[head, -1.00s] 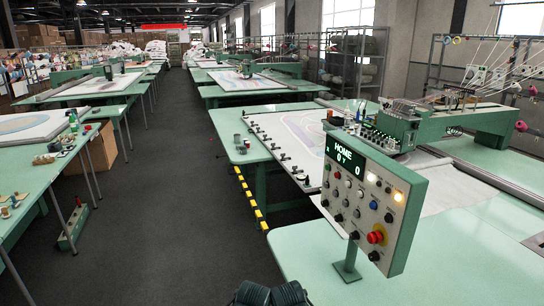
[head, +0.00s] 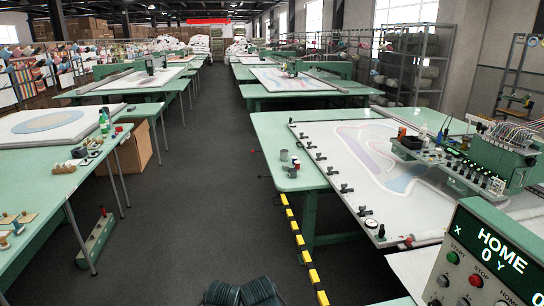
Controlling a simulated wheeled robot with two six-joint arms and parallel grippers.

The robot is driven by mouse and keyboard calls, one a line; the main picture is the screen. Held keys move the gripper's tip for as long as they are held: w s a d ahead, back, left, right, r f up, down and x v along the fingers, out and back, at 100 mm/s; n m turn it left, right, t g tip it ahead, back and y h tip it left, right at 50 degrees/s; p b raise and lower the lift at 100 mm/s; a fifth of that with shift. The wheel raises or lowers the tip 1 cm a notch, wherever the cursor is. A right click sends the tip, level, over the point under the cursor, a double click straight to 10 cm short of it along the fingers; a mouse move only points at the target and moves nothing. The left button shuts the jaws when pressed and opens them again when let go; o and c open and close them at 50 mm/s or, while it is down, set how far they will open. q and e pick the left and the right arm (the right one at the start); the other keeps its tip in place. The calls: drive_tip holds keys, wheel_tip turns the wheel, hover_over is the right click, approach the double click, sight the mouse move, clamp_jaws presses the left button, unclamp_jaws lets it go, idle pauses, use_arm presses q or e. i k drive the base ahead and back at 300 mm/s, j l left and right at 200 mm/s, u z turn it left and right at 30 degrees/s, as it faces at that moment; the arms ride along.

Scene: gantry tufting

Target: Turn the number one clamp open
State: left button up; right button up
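A row of small dark clamps runs along the left edge of a white tufting cloth (head: 405,196) on the near right table. One clamp (head: 320,156) sits toward the far part of the row, another clamp (head: 346,188) nearer, and a third clamp (head: 365,210) close to the near corner. A red-topped piece (head: 408,241) stands on the near edge of the cloth. No clamp numbers are readable, and I cannot tell which clamps are open.
A control panel (head: 490,260) reading HOME stands at the lower right, in front of the near table. The green tufting machine head (head: 495,160) sits over the cloth.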

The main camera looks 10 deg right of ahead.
sight(362, 209)
drive_tip(key=i+j+z, duration=0.1)
drive_tip(key=i+z, duration=0.15)
drive_tip(key=i, duration=0.3)
drive_tip(key=i+j+z, duration=0.2)
drive_tip(key=i, duration=0.4)
drive_tip(key=i+j+z, duration=0.1)
drive_tip(key=i+z, duration=0.15)
drive_tip(key=z, duration=0.2)
drive_tip(key=i+j+z, duration=0.2)
drive_tip(key=z, duration=0.25)
drive_tip(key=i+j+z, duration=0.2)
drive_tip(key=z, duration=0.25)
drive_tip(key=i+j+z, duration=0.1)
drive_tip(key=j+z, duration=0.35)
drive_tip(key=i+j+z, duration=0.1)
drive_tip(key=j+z, duration=1.05)
